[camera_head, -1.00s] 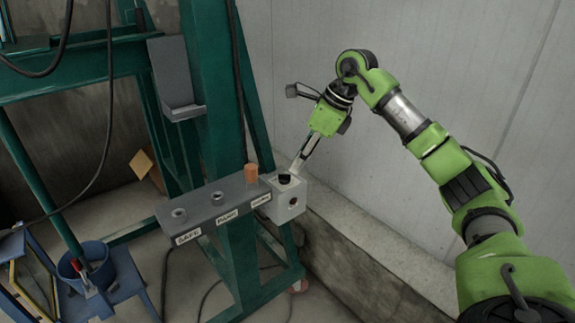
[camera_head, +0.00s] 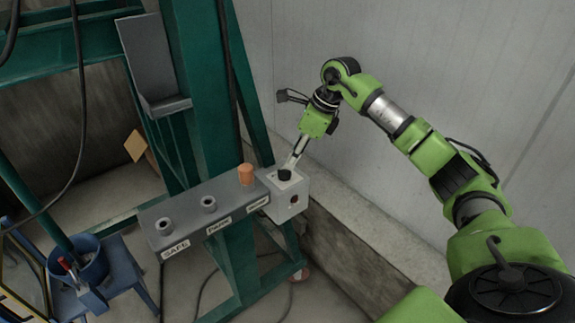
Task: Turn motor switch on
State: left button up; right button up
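A light grey switch box (camera_head: 289,196) with a black knob (camera_head: 285,175) on top stands at the right end of a grey panel. My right gripper (camera_head: 290,168) reaches down from the upper right, with its fingertips at or just behind the black knob. I cannot tell whether they touch it. The fingers look close together, but their gap is too small to make out. My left gripper is not in view.
The grey panel (camera_head: 198,217) has two round sockets, an orange peg (camera_head: 246,174) and white labels, one reading SAFE. A green steel frame (camera_head: 205,110) stands behind it. A blue bucket (camera_head: 90,262) is at lower left. A concrete wall (camera_head: 440,70) is behind my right arm.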

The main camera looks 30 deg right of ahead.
aim_at(286, 170)
jog(key=x, duration=0.4)
jog(key=shift+w+f, duration=0.15)
jog(key=shift+f, duration=0.25)
jog(key=c, duration=0.6)
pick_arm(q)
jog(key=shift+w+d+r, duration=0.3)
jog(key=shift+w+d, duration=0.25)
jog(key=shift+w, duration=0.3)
pick_arm(e)
grip_shut()
